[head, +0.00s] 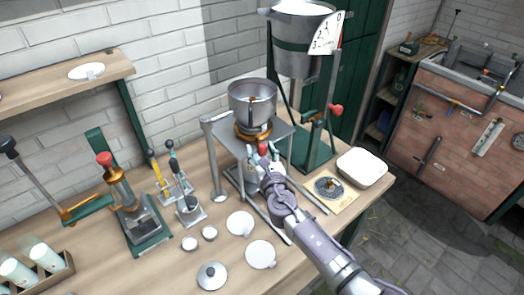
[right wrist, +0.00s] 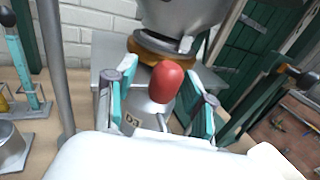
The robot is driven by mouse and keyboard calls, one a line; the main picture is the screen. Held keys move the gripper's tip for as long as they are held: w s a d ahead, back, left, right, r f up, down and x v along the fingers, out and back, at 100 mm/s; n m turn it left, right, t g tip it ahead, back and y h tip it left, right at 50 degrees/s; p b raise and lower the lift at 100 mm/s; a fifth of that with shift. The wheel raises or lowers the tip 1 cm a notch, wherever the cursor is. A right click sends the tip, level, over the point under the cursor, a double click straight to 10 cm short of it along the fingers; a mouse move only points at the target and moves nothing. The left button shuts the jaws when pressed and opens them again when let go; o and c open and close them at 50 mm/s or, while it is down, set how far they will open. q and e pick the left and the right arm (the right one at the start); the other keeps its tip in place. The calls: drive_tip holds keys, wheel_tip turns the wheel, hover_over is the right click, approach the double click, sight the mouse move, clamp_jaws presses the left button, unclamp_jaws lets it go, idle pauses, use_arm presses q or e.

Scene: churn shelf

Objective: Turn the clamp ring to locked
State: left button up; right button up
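The clamp ring (head: 253,131) is a brass-coloured band under the steel bowl (head: 252,103) on a grey stand; it also shows in the right wrist view (right wrist: 150,50). A red knob (right wrist: 168,84) sits in front of the ring, and its link to the ring is partly hidden. My right gripper (head: 262,165) is at the front of the stand, just below the ring. In the right wrist view its teal-padded fingers (right wrist: 160,108) are apart, with the red knob between them and a gap on each side. My left gripper is not in view.
A tall post (head: 214,160) stands left of the stand. A hopper with a dial (head: 325,33) rises behind right. A white tub (head: 362,167) and a round grate (head: 329,187) lie right. Lids and small cups lie on the bench front; a lever press (head: 130,205) stands left.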

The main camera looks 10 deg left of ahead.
drive_tip(key=shift+d, duration=0.1)
drive_tip(key=shift+s+d+f, duration=0.1)
drive_tip(key=shift+s+d, duration=0.15)
drive_tip(key=shift+s, duration=0.25)
drive_tip(key=v, duration=1)
drive_tip(key=shift+s, duration=0.4)
drive_tip(key=shift+d, duration=0.15)
